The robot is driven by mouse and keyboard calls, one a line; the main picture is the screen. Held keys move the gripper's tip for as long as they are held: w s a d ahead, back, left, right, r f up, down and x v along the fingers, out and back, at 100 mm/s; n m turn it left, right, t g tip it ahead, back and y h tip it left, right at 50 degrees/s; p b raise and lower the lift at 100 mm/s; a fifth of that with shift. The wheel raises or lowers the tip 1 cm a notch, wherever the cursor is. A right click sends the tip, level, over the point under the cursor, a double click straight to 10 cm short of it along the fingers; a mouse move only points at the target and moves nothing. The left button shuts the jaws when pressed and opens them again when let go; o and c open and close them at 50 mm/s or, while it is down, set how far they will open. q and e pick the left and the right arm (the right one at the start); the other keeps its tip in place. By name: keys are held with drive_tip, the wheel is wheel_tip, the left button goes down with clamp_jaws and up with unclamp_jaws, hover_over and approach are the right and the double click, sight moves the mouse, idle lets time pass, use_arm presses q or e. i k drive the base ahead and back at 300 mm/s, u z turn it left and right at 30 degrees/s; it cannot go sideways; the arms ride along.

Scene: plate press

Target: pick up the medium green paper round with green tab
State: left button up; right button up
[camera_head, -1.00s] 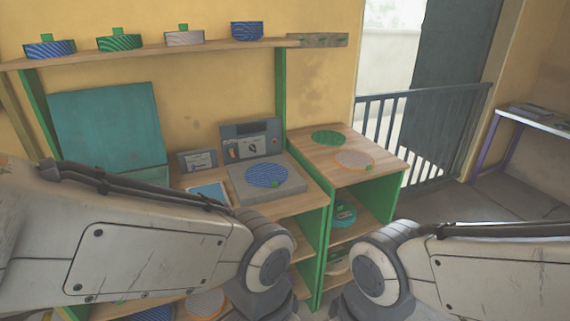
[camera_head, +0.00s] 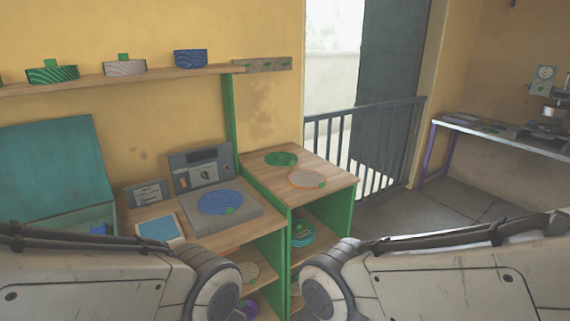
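A flat green round (camera_head: 281,159) lies on the wooden top of the right-hand cabinet, near its back. A tab of the same green is hard to make out on it. A teal-green round (camera_head: 301,234) sits inside the cabinet, partly hidden. I cannot tell which of these is the medium one. Both of my arms show at the bottom of the head view, but neither gripper is in view.
A pinkish round with an orange rim and green tab (camera_head: 307,179) lies in front of the flat green one. A blue round (camera_head: 220,202) rests on a grey device (camera_head: 255,221). A railing (camera_head: 370,150) and open floor (camera_head: 470,195) are right.

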sight(280, 159)
drive_tip(key=z, duration=1.15)
drive_tip(key=i, duration=2.55)
drive_tip(key=u, duration=2.6)
drive_tip(key=i, duration=0.5)
drive_tip(key=u, duration=0.05)
